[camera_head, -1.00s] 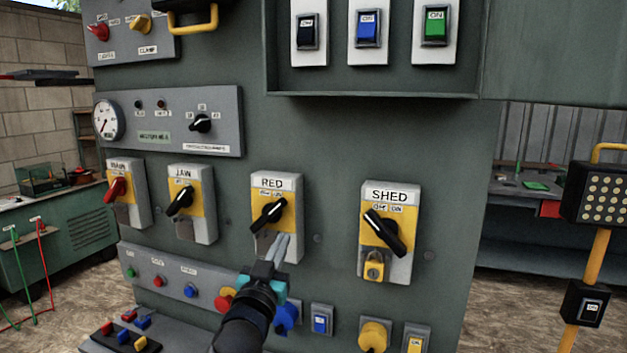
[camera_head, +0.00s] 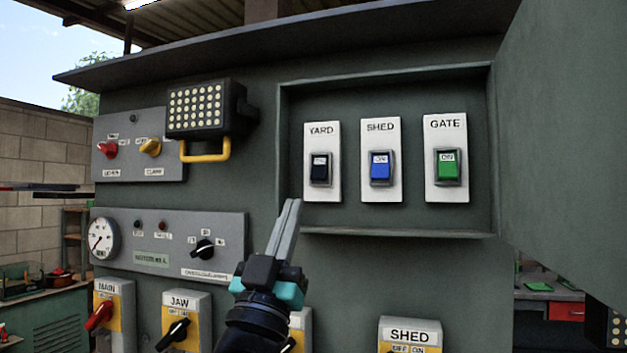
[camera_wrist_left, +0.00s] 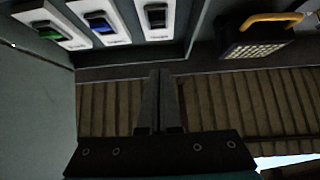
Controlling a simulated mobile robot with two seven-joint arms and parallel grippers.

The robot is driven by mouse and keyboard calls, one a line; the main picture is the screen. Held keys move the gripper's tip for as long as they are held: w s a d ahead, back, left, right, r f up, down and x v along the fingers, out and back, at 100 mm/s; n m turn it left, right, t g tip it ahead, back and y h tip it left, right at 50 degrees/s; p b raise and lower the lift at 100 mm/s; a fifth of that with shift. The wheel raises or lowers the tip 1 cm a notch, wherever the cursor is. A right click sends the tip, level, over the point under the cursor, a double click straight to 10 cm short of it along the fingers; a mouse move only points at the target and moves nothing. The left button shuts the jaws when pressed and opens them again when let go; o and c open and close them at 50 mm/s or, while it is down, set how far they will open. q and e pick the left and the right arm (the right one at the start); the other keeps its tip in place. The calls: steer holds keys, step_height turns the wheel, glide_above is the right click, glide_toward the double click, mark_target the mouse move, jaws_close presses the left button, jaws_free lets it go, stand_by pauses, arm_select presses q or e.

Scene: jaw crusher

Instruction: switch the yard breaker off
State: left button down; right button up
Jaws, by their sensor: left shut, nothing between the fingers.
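The yard breaker (camera_head: 320,168) is a black rocker on a white plate marked YARD, leftmost of the switches in the recessed box; the small lettering on it is hard to read. It also shows at the top of the left wrist view (camera_wrist_left: 157,17). My left gripper (camera_head: 292,203) is shut and empty, fingers together and pointing up, just below and left of the YARD plate. In the left wrist view its fingertips (camera_wrist_left: 160,72) lie below the black rocker, apart from it in the picture. My right gripper is not in view.
The blue SHED rocker (camera_head: 381,166) and green GATE rocker (camera_head: 448,166) sit right of YARD; both read ON. The box has a lower ledge (camera_head: 400,233) and an open door (camera_head: 570,140) on the right. A lamp with a yellow handle (camera_head: 207,110) is at the left.

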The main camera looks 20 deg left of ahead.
mark_target(312, 180)
arm_select(q)
steer(key=p+x, duration=0.1)
steer(key=x, duration=0.2)
steer(key=w+f+x, duration=0.1)
steer(key=x, duration=0.3)
steer(key=p+x, duration=0.1)
steer(key=x, duration=0.2)
steer(key=shift+w+f+p, duration=0.1)
steer(key=shift+w+p, duration=0.25)
steer(key=shift+w, duration=0.05)
steer(key=shift+w+f+b, duration=0.15)
steer(key=shift+w+f, duration=0.05)
steer(key=shift+w, duration=0.25)
steer(key=shift+w+f+b, duration=0.15)
steer(key=shift+w+f, duration=0.05)
steer(key=shift+w, duration=0.25)
